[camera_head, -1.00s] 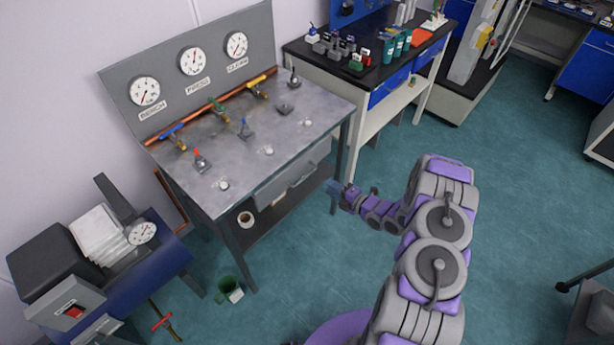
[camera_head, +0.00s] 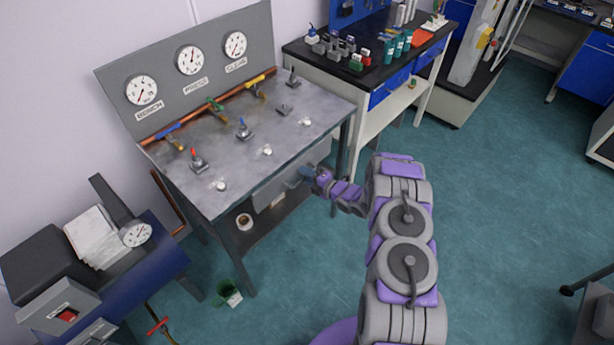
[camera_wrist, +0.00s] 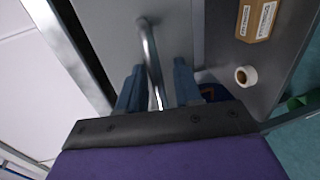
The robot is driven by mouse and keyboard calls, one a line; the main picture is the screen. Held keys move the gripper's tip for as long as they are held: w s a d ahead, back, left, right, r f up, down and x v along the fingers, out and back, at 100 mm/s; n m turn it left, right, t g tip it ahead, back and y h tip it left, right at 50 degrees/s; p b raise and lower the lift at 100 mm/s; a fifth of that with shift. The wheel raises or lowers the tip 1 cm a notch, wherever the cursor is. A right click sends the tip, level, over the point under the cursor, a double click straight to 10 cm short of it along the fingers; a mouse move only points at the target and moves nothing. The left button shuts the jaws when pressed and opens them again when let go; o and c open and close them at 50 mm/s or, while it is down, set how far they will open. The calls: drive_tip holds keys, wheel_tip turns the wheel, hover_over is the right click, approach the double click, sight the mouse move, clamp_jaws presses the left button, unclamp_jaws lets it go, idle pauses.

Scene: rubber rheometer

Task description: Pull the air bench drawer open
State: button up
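The air bench (camera_head: 245,172) is a grey metal table with three gauges on its back panel. Its drawer (camera_head: 268,192) sits under the top on the front side and looks shut. In the wrist view the drawer front (camera_wrist: 178,30) carries a curved metal bar handle (camera_wrist: 149,55). My gripper (camera_head: 308,174) is at the drawer's right part in the head view. In the wrist view my gripper (camera_wrist: 158,85) has its two blue fingers apart, with the handle bar running between them. A gap shows on both sides of the bar. The handle is hidden by my gripper in the head view.
A lower shelf holds a tape roll (camera_wrist: 246,76) and a labelled brown block (camera_wrist: 257,18). A black-topped table (camera_head: 300,48) stands close at the right. The floor at right is open.

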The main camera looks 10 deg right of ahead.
clamp_jaws()
drive_tip(key=shift+s, duration=0.1)
idle(0.3)
drive_tip(key=shift+s+f, duration=0.1)
drive_tip(key=f+p+v, duration=0.2)
drive_tip(key=v, duration=0.9)
drive_tip(key=f+p+v, duration=0.2)
drive_tip(key=p+v, duration=0.1)
drive_tip(key=v, duration=0.9)
drive_tip(key=shift+s+d+f, duration=0.35)
drive_tip(key=shift+s+f, duration=0.05)
drive_tip(key=shift+s, duration=0.05)
